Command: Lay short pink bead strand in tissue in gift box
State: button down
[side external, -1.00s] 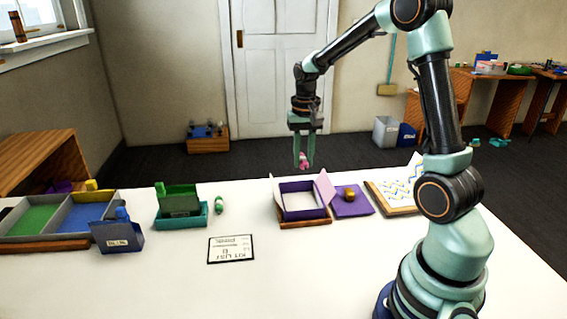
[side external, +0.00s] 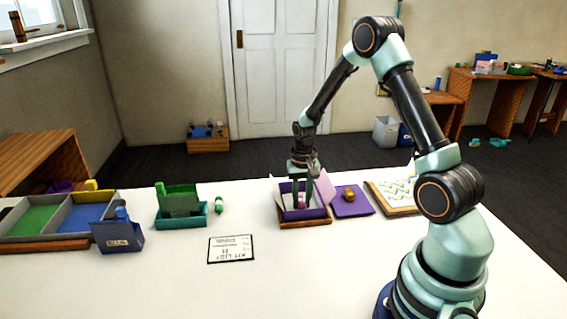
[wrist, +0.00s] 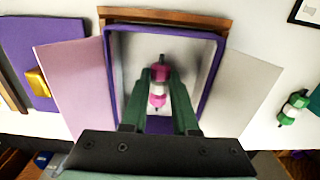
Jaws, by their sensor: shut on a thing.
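The pink bead strand (wrist: 157,85), short with a pale middle bead, is between the fingertips of my gripper (wrist: 158,98) in the wrist view. My gripper (side external: 302,193) is shut on it and reaches down inside the gift box. The gift box (side external: 312,213) has purple walls and sits on a brown wooden base. In the wrist view its purple rim (wrist: 213,36) surrounds the strand. Tissue flaps stand out at both sides, a pink one (wrist: 75,85) and a whitish one (wrist: 243,92). Whether the strand touches the box floor I cannot tell.
The purple lid (side external: 350,208) with a gold piece lies right of the box. A patterned board (side external: 392,196) is beyond it. A green and white strand (side external: 219,205), a teal tray (side external: 180,220), and a kit list card (side external: 230,249) lie to the left. The front table is clear.

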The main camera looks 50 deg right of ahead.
aim_at(302, 202)
jog(key=shift+f, duration=0.1)
jog(key=c, duration=0.7)
grip_release()
notch_tip(302, 202, up, 11)
jog(key=s+a+r+n+t, duration=0.2)
jog(key=s+a+r+n, duration=0.1)
jog(key=a+r, duration=0.1)
jog(key=s+a+r+n+t, duration=0.1)
jog(key=s+a+r+n, duration=0.2)
jog(key=a+r, duration=0.2)
jog(key=s+a+r+n+t, duration=0.2)
jog(key=s+a+r+n, duration=0.1)
jog(key=a, duration=0.4)
jog(key=shift+s+a+r+t, duration=0.3)
jog(key=shift+a+r, duration=0.1)
jog(key=shift+r, duration=0.25)
